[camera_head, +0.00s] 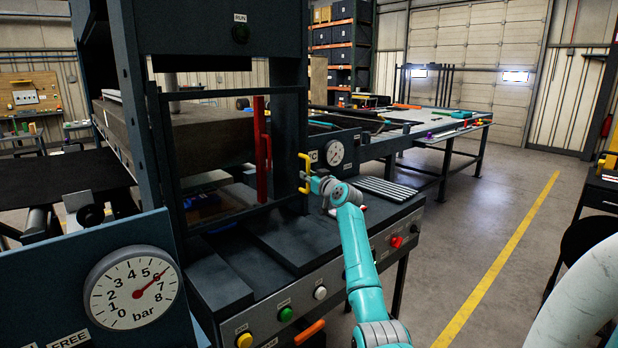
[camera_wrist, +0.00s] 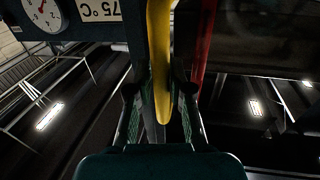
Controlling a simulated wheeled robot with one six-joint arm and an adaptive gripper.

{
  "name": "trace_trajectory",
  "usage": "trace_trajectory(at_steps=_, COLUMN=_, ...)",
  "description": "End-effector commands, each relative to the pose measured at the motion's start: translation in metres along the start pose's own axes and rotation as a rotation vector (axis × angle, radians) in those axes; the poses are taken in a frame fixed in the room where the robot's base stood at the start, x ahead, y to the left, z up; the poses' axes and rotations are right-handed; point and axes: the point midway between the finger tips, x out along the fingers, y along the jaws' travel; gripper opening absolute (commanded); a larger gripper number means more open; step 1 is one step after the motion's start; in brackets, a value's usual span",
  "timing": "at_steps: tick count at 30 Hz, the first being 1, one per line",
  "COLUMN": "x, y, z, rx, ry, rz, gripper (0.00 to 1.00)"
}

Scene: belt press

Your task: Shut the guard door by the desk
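The guard door (camera_head: 230,92) is a dark frame across the front opening of the press, with a see-through middle. A yellow bracket handle (camera_head: 302,162) sits at its right edge. My gripper (camera_head: 308,180) is at this handle, reached from the front right. In the wrist view the yellow handle (camera_wrist: 160,50) runs down between my two fingers (camera_wrist: 162,95). The fingertips lie close against its two sides, so the gripper looks shut on it.
A red upright bar (camera_head: 262,150) stands just left of the handle. A dial (camera_head: 334,152) is on the panel to its right. The control front has buttons (camera_head: 286,314), a red knob (camera_head: 396,242) and an orange lever (camera_head: 309,332).

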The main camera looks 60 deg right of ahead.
Motion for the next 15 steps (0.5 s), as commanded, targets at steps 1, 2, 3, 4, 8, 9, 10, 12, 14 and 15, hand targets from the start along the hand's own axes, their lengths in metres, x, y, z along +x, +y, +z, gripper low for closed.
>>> trace_trajectory(at_steps=1, x=-0.0002, y=0.0006, z=0.0006, rx=0.000, ry=-0.001, rz=0.001, gripper=0.38)
trace_trajectory(at_steps=2, x=-0.0002, y=0.0005, z=0.0005, rx=0.000, ry=-0.001, rz=0.001, gripper=0.41)
trace_trajectory(at_steps=3, x=-0.0002, y=0.0003, z=0.0004, rx=0.000, ry=0.000, rz=0.000, gripper=0.41)
trace_trajectory(at_steps=4, x=-0.0002, y=0.0001, z=0.0003, rx=0.000, ry=0.000, rz=0.000, gripper=0.41)
trace_trajectory(at_steps=8, x=-0.0001, y=-0.0004, z=0.0000, rx=0.000, ry=0.000, rz=0.000, gripper=0.41)
trace_trajectory(at_steps=9, x=-0.0001, y=-0.0005, z=-0.0001, rx=0.000, ry=0.000, rz=-0.001, gripper=0.41)
trace_trajectory(at_steps=10, x=-0.0003, y=-0.0005, z=-0.0001, rx=0.000, ry=0.000, rz=-0.001, gripper=0.41)
trace_trajectory(at_steps=12, x=-0.0017, y=-0.0005, z=0.0000, rx=0.000, ry=0.000, rz=-0.001, gripper=0.41)
trace_trajectory(at_steps=14, x=-0.0049, y=-0.0003, z=0.0001, rx=0.000, ry=0.001, rz=0.000, gripper=0.41)
trace_trajectory(at_steps=15, x=-0.0080, y=-0.0001, z=0.0004, rx=0.000, ry=0.001, rz=0.000, gripper=0.41)
